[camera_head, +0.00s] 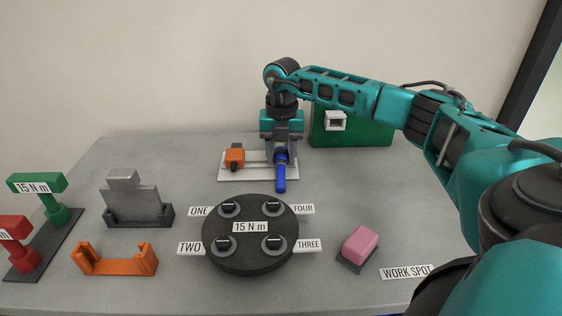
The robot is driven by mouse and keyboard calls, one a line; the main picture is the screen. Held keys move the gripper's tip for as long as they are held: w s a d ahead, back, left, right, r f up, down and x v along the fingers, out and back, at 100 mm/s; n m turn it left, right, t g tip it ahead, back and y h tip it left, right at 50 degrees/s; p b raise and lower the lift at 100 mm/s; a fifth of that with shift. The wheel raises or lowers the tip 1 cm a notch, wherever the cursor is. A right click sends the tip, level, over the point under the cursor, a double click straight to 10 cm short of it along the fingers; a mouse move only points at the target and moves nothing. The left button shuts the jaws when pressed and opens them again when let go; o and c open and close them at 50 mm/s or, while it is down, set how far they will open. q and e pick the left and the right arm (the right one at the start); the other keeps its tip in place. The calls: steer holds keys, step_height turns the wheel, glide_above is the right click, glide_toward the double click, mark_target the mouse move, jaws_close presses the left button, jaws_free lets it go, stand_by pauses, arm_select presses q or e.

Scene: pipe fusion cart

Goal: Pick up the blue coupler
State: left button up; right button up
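The blue coupler (280,180) is on or just above the front edge of a white plate (236,172), at the back middle of the table. It is a narrow blue piece, with its upper part close under my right gripper (282,153). My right gripper points down with its grey fingers at either side of the coupler's top. I cannot tell whether the fingers touch it or are closed on it. My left gripper is not in view.
An orange piece (234,157) sits on the plate, left of the coupler. A green box (370,136) stands behind right. In front are a dark round disc (250,261), a grey stepped block (136,196), an orange bracket (115,266) and a pink block (360,243).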

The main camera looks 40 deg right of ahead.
steer(key=c, duration=0.7)
jaws_close()
steer(key=shift+r, duration=0.2)
